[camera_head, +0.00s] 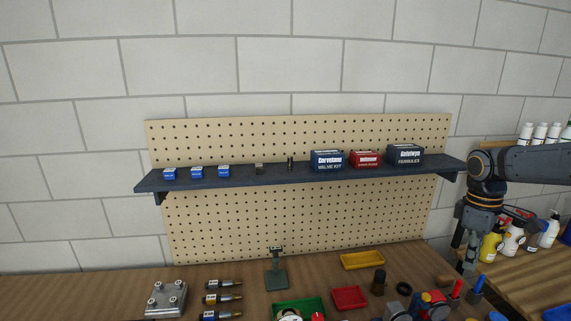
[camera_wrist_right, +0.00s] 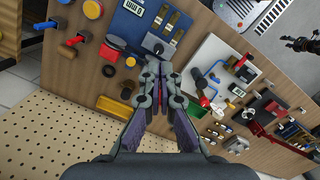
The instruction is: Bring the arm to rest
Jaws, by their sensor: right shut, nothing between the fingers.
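My right gripper (camera_head: 467,262) hangs fingers-down at the right end of the shelf, in front of the bottles on the side bench. In the right wrist view my right gripper (camera_wrist_right: 161,62) has its fingers together with nothing between them. It is above the bench and apart from the objects there. A dark jointed part (camera_wrist_right: 302,45) at the right edge of the wrist view looks like my left gripper; its jaws are too small to read. My left arm does not show in the head view.
A dark shelf (camera_head: 270,177) on the pegboard (camera_head: 300,222) carries small boxes. The wooden bench (camera_head: 225,280) below holds a metal block (camera_head: 166,299), a green stand (camera_head: 276,270), a yellow tray (camera_head: 362,260) and a red tray (camera_head: 349,298). Bottles (camera_head: 512,238) crowd the right.

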